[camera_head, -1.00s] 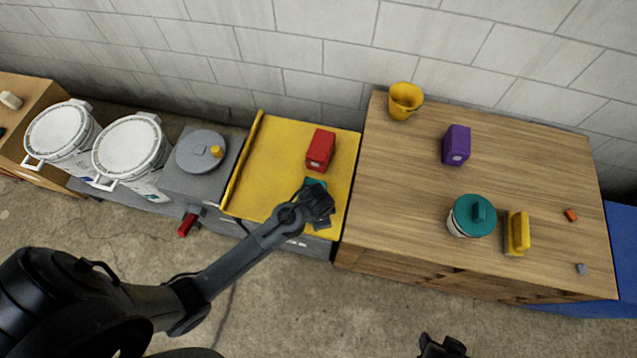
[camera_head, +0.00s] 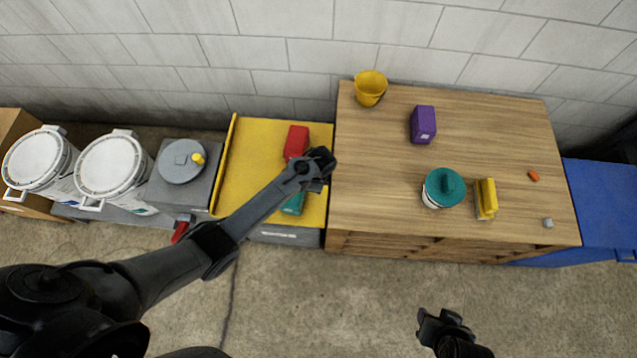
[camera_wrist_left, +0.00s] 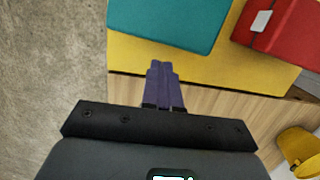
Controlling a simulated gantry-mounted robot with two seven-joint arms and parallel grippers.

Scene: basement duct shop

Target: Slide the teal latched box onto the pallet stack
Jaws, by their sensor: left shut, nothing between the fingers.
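The teal latched box (camera_head: 294,203) lies on the yellow top (camera_head: 250,170), partly hidden behind my left arm in the head view. In the left wrist view the box (camera_wrist_left: 165,22) shows just beyond the fingers, apart from them. My left gripper (camera_head: 322,168) is shut and empty, near the yellow top's right edge beside the pallet stack. Its closed fingers (camera_wrist_left: 161,68) point toward the teal box. The wooden pallet stack (camera_head: 370,185) stands directly right of the yellow top. My right gripper (camera_head: 435,318) hangs over the floor, its jaws unclear.
A red box (camera_head: 296,142) lies behind the teal box. The stack bears a yellow bucket (camera_head: 370,90), purple box (camera_head: 423,125), teal-lidded container (camera_head: 443,188) and yellow block (camera_head: 486,198). Its left front is clear. A yellow rail (camera_head: 225,163) edges the yellow top's left.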

